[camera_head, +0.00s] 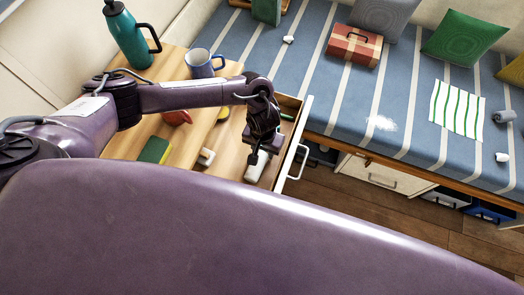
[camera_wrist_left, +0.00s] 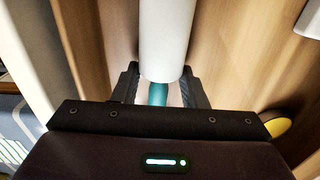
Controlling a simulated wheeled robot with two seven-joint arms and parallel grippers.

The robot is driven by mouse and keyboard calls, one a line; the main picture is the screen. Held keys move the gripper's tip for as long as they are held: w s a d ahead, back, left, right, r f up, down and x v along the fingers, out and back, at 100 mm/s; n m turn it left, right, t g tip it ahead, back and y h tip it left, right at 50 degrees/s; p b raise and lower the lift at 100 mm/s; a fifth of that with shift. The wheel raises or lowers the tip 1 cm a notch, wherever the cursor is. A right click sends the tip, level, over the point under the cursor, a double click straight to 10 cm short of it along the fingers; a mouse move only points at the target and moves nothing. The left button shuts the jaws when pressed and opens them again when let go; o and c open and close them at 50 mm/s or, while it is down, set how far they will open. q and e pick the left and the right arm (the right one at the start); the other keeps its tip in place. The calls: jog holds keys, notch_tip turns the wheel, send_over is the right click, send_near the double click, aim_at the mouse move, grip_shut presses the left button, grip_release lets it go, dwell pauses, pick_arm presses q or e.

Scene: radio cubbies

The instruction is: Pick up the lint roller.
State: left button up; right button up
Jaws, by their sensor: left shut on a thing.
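The lint roller, a white cylinder with a teal handle, lies in the open wooden drawer. In the head view its white roll (camera_head: 257,167) shows just below my left gripper (camera_head: 258,150), which points down into the drawer. In the left wrist view the white lint roller (camera_wrist_left: 165,38) extends away from my left gripper (camera_wrist_left: 159,80). Its teal handle sits between the two black fingers, which are shut on it. The gripper hides part of the roller in the head view. My right gripper is not in view.
The drawer's white handle (camera_head: 298,161) faces the striped bench (camera_head: 345,95). A green item (camera_head: 286,116) lies in the drawer. On the table are a teal bottle (camera_head: 128,36), a blue-white mug (camera_head: 203,64), a green-yellow sponge (camera_head: 154,150) and a small white object (camera_head: 206,157).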

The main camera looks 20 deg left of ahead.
pick_arm(q)
notch_tip(320, 180, up, 8)
jog(key=shift+f+p, duration=0.1)
jog(key=shift+p, duration=0.85)
notch_tip(320, 180, up, 12)
jog(key=p, duration=0.5)
jog(key=shift+p, duration=0.35)
